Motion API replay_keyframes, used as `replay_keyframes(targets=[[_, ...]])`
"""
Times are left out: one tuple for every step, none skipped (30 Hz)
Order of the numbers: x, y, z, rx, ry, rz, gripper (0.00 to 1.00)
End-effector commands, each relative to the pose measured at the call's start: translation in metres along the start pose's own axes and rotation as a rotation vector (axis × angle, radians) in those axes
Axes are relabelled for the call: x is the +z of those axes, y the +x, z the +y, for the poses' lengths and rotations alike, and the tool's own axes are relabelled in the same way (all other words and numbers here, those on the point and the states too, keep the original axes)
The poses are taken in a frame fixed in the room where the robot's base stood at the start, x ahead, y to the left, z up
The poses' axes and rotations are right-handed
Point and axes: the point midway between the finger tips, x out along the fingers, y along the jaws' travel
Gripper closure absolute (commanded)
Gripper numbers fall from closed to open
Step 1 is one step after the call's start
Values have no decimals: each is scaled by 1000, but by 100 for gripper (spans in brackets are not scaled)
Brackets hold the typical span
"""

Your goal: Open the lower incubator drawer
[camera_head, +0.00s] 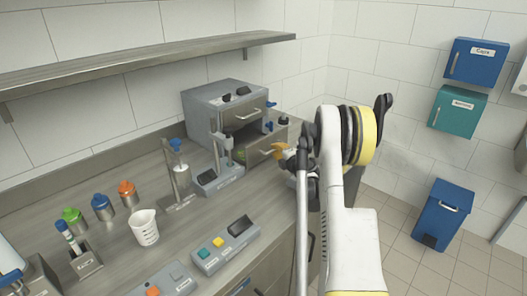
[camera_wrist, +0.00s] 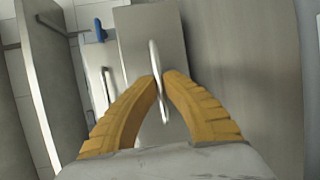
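The grey incubator (camera_head: 205,101) stands on the counter against the back wall. Its upper drawer (camera_head: 243,117) is closed, with a bar handle. The front of the lower drawer (camera_head: 258,145) appears to stand forward of the upper one, with a dark gap above it; how far it is out is hard to tell. In the wrist view the drawer front (camera_wrist: 147,28) fills the middle, and its handle (camera_wrist: 166,115) passes between my yellow fingertips. My gripper (camera_wrist: 163,78) looks closed around this handle. In the head view my gripper (camera_head: 279,151) is at the lower drawer, partly hidden by my arm.
A stand with a device (camera_head: 216,181) is left of the lower drawer. A white measuring cup (camera_head: 144,228), coloured bottles (camera_head: 103,207) and button panels (camera_head: 226,248) are on the counter. A shelf (camera_head: 150,72) runs above. A blue bin (camera_head: 443,213) stands on the floor at right.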

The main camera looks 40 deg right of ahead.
Motion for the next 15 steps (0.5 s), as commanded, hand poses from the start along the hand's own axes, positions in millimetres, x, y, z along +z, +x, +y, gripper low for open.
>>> replay_keyframes(targets=[[4, -8, -2, 0, 1, -1, 100], [6, -13, -3, 0, 0, -1, 100], [8, -18, -4, 0, 1, 0, 100], [9, -22, -5, 0, 1, 1, 100], [10, -25, -6, 0, 1, 1, 100], [12, -29, -7, 0, 0, 0, 100], [14, -32, -7, 0, 0, 0, 100], [15, -34, -8, 0, 0, 0, 100], [15, -37, -8, 0, 0, 1, 100], [16, -38, -8, 0, 0, 1, 100], [16, -40, -9, 0, -1, 2, 100], [17, -41, -9, 0, -1, 2, 100], [17, -42, -9, 0, -1, 2, 100], [17, -42, -9, 0, -1, 2, 100], [18, -43, -9, 0, -1, 2, 100]])
